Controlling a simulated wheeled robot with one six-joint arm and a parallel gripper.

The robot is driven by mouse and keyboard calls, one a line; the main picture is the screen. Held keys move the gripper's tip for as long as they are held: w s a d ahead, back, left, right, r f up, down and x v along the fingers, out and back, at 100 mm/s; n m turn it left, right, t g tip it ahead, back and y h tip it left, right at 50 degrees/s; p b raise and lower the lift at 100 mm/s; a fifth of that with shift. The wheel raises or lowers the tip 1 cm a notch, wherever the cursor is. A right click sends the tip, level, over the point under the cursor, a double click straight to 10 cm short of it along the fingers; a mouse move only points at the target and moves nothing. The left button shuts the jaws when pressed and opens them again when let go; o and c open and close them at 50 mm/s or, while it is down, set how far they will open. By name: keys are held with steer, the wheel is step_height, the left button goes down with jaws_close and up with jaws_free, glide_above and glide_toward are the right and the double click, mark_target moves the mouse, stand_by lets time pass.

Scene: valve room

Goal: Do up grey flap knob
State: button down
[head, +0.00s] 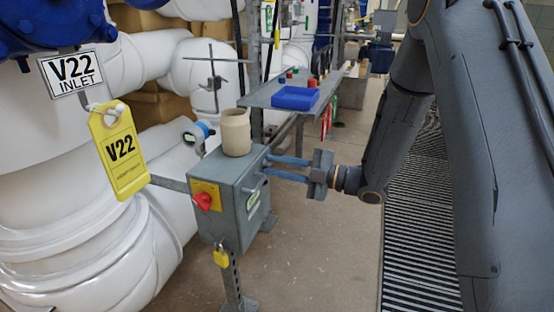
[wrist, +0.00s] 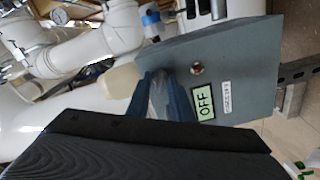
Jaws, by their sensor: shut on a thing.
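A grey control box (head: 222,201) stands on a post left of my gripper (head: 267,165). My gripper's two blue fingers reach its right-hand face near the top edge. In the wrist view, the fingers (wrist: 164,92) are close together on the box face (wrist: 240,60), shut on the grey flap knob, which they mostly hide. A green label reading OFF (wrist: 205,103) and a small reddish metal fastener (wrist: 197,69) are on the same face, beside the fingers.
A beige cup (head: 236,132) stands on the box. A blue tray (head: 296,98) sits on a shelf behind. White pipes fill the left; a floor grating (head: 425,230) lies right.

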steer(key=m+p, duration=0.6)
steer(key=shift+r, duration=0.15)
steer(key=m+p, duration=0.2)
steer(key=m, duration=0.1)
steer(key=shift+m+p, duration=1.3)
steer(key=shift+m, duration=0.5)
steer(key=c, duration=1.9)
jaws_free()
steer(key=shift+o, duration=0.2)
steer(key=shift+d, duration=0.1)
steer(key=v, duration=0.7)
steer(key=shift+s+d, duration=0.15)
steer(key=shift+d, duration=0.15)
